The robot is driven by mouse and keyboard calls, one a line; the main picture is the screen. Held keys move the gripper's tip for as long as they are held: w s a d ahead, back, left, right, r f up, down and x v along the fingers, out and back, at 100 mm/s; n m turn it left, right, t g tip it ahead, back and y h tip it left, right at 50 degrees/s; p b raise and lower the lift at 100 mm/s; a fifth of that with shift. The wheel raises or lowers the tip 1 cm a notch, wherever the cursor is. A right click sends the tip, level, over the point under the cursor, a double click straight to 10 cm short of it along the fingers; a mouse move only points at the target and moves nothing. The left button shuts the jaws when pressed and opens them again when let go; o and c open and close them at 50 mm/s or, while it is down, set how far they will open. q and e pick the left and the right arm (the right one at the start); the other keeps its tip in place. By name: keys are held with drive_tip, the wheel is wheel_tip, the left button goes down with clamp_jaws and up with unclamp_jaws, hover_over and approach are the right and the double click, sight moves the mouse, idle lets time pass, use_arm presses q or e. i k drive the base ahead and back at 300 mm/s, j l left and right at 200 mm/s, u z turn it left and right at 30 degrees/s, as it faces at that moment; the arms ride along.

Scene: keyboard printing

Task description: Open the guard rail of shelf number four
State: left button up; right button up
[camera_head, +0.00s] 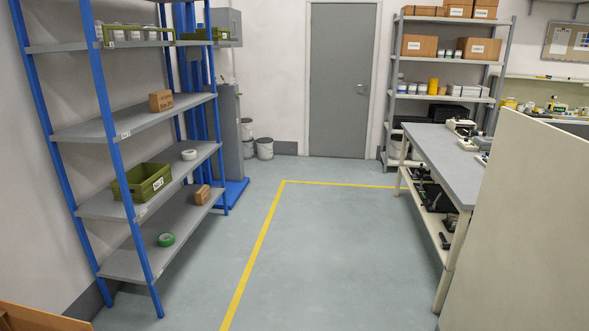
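A tall shelf rack with blue posts (112,140) and grey boards stands along the left wall. Small white labels sit on its board edges, one on the upper-middle board (125,135) and one on the lower-middle board (142,212); their numbers are too small to read. On the top board, an olive-green bar frame (106,36) stands around several pale containers (133,34). I cannot tell whether this frame is a guard rail or part of a crate. Neither of my grippers is in view.
The rack also holds a green crate (142,182), cardboard boxes (161,100) and a green tape roll (166,239). A yellow line (262,243) marks the open floor (330,250). A workbench (440,155) and beige partition (520,220) stand right, a grey door (340,85) behind.

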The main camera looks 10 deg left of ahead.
sight(105, 27)
drive_tip(key=i+l+u, duration=0.1)
drive_tip(key=i+u, duration=0.35)
drive_tip(key=i, duration=0.15)
drive_tip(key=i+l+u, duration=0.45)
drive_tip(key=i, duration=0.15)
drive_tip(key=i+l+u, duration=0.45)
drive_tip(key=i+j, duration=0.05)
drive_tip(key=i, duration=0.05)
